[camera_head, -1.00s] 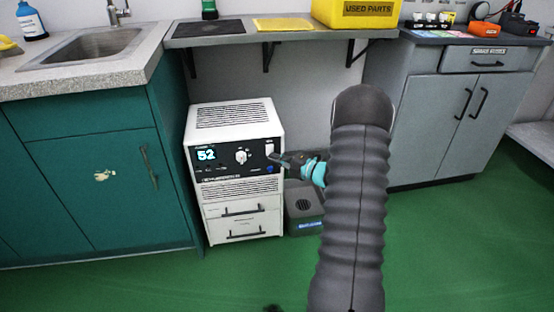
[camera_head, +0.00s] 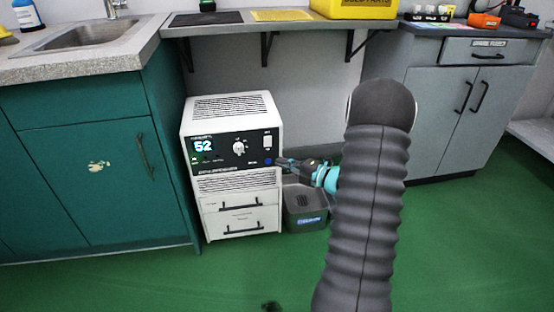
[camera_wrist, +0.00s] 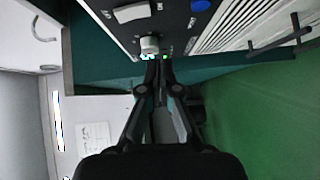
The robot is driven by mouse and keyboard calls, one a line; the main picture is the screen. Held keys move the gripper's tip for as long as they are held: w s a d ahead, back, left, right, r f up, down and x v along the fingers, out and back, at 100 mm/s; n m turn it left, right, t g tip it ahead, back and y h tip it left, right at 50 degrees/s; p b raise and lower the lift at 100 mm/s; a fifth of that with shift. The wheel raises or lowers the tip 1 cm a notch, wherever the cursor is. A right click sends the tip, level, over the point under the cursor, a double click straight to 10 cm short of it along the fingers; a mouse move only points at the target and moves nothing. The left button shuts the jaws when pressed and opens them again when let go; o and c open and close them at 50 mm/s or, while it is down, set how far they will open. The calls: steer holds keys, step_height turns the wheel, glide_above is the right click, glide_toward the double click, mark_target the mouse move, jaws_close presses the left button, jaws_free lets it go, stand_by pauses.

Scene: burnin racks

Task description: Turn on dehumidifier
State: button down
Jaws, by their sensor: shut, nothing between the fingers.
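The dehumidifier (camera_head: 231,108) is a white box on the floor under the shelf, with a black panel. Its lit display (camera_head: 203,146) reads 52. A round knob (camera_head: 239,148) sits mid-panel, with a white rocker switch (camera_head: 267,142) to its right and a blue button below that. The wrist view shows the switch (camera_wrist: 131,12), knob (camera_wrist: 149,45) and blue button (camera_wrist: 201,5). My gripper (camera_head: 279,161) is shut and empty, at the panel's lower right by the blue button in the head view. I cannot tell whether it touches the panel.
A grey bin (camera_head: 305,208) stands on the floor right of the dehumidifier. A teal cabinet (camera_head: 85,160) is close on the left and a grey cabinet (camera_head: 455,120) is at right. The shelf (camera_head: 285,27) overhangs.

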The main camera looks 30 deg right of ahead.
steer(key=v, duration=0.6)
steer(key=shift+s+d+f, duration=0.25)
steer(key=shift+d+f, duration=0.1)
steer(key=shift+f, duration=0.1)
